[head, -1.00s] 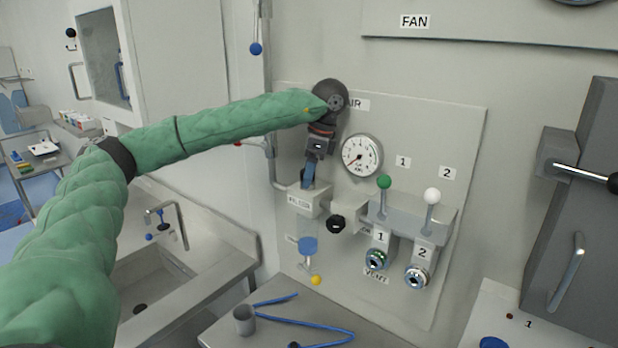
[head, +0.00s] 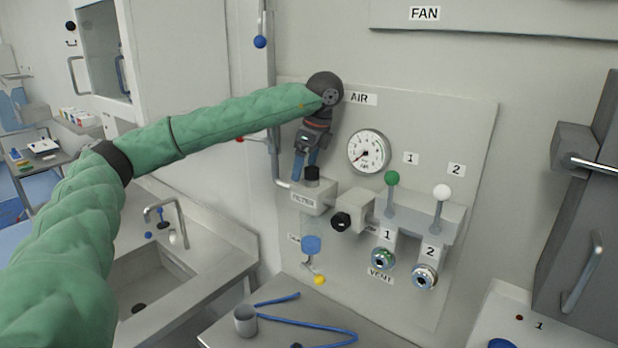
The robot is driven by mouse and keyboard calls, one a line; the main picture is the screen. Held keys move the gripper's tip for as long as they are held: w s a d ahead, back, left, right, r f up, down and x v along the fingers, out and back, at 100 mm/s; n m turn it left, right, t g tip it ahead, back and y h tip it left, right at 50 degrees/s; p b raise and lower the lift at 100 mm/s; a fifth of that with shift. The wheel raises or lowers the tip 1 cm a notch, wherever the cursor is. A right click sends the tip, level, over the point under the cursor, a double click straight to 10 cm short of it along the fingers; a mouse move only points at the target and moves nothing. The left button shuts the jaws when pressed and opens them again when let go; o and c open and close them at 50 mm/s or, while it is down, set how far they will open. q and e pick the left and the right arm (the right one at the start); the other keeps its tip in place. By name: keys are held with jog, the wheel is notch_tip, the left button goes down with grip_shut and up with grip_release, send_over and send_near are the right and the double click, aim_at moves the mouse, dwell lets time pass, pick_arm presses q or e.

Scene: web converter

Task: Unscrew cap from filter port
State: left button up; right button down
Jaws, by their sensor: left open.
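The filter port is a pale box labelled FILTER (head: 303,199) on the wall panel. A black cap (head: 312,174) sits upright on its top. My left gripper (head: 304,168) hangs over the box, pointing down, with its blue fingers open. One finger is left of the cap; the other is partly hidden behind or above it. I cannot tell whether either finger touches the cap. My right gripper is not in view.
A pressure gauge (head: 369,152) is right of my wrist. A black knob (head: 341,222) sticks out below and right of the filter box. Green (head: 392,178) and white (head: 441,192) levers stand further right. A grey cup (head: 245,321) is on the bench below.

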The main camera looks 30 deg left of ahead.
pick_arm(q)
jog(key=shift+d+f, duration=0.15)
jog(key=shift+d, duration=0.15)
